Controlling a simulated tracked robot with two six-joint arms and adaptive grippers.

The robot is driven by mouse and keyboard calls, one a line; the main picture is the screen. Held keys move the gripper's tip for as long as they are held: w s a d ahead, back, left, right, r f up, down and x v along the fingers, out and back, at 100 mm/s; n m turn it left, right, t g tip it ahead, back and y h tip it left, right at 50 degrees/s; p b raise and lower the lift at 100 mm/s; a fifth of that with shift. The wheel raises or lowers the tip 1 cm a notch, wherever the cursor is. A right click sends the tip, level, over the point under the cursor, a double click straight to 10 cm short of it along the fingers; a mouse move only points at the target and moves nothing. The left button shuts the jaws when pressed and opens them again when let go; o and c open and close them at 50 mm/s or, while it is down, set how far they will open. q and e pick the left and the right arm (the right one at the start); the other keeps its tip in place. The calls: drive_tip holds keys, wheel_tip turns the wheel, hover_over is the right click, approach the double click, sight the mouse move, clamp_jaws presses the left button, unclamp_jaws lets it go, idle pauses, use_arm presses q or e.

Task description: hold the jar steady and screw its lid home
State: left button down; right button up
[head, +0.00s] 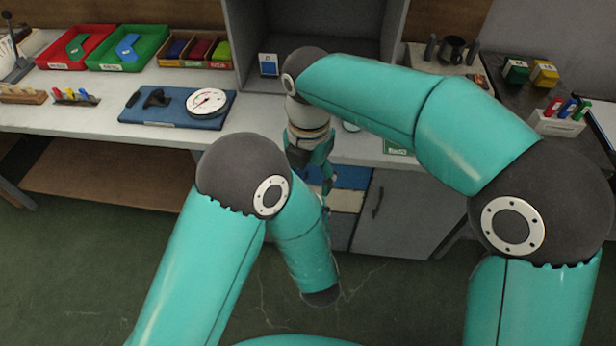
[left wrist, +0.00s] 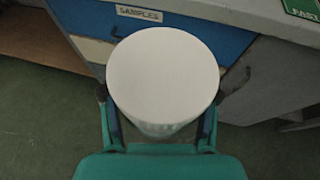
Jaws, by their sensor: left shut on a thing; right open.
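A jar with a flat white round top (left wrist: 163,70) fills the middle of the left wrist view. A narrow strip of its paler side shows below that top. My left gripper (left wrist: 159,96) is shut on the jar, one finger on each side. I cannot tell whether the white top is a seated lid. In the head view the jar and left gripper are mostly hidden behind my arms. My right gripper (head: 312,156) points down in front of the bench edge. It is open, though its fingers are partly hidden. It does not show in the left wrist view.
The bench (head: 270,115) holds a blue board (head: 145,113) with a dial gauge (head: 206,102), and red (head: 62,62) and green (head: 105,57) trays. Below are a blue "SAMPLES" drawer (left wrist: 185,25) and a grey cabinet (head: 400,215).

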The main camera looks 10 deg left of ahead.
drive_tip(key=shift+f, duration=0.1)
drive_tip(key=shift+f, duration=3.95)
drive_tip(key=c, duration=0.9)
drive_tip(key=o, duration=1.2)
drive_tip(key=shift+r, duration=2.3)
